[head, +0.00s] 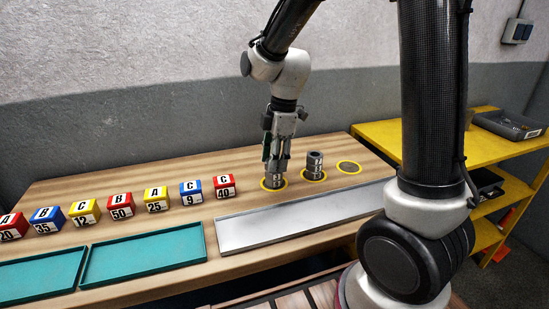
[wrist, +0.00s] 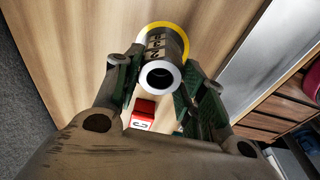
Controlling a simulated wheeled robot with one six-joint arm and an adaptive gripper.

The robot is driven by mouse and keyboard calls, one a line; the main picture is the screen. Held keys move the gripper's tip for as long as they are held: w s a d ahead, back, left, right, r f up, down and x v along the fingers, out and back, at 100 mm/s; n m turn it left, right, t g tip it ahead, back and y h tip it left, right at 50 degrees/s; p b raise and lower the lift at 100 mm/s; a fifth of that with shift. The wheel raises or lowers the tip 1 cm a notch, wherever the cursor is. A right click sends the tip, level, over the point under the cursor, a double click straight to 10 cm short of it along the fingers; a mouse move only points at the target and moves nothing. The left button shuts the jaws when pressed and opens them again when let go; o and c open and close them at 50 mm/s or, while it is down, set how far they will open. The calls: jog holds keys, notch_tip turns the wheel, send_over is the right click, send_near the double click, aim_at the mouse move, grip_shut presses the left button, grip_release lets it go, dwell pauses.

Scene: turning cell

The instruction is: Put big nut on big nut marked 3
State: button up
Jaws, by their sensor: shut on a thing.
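My gripper (head: 275,165) points down over the left yellow ring on the wooden bench, its fingers closed around a dark grey big nut. In the wrist view the nut (wrist: 161,76) sits between the two fingers, its pale rim and round hole facing the camera. Below it is a dark labelled nut (head: 276,182) standing within the yellow ring; its marking is too small to read surely. In the wrist view the nuts look lined up in one column. Whether the held nut touches the one below is hidden by the fingers.
A stack of dark marked nuts (head: 315,166) stands on the middle yellow ring, close right of my gripper. The right ring (head: 349,167) is empty. A grey metal tray (head: 300,221) lies in front. Several coloured lettered blocks (head: 157,199) and teal trays (head: 145,252) are at left.

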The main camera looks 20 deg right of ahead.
jog(key=o, duration=1.1)
jog(key=shift+f, duration=0.1)
jog(key=shift+o, duration=0.2)
notch_tip(320, 180, up, 11)
jog(key=d, duration=0.2)
jog(key=s+d+r+m+t+h, duration=0.1)
jog(key=s+d+m+t, duration=0.1)
jog(key=s+d+m, duration=0.4)
jog(key=s+d+r+m+t, duration=0.2)
jog(key=s+d+m, duration=0.4)
jog(key=s+m, duration=0.6)
jog(key=shift+s+d+h, duration=0.35)
jog(key=shift+s+h, duration=0.05)
jog(key=shift+s, duration=0.1)
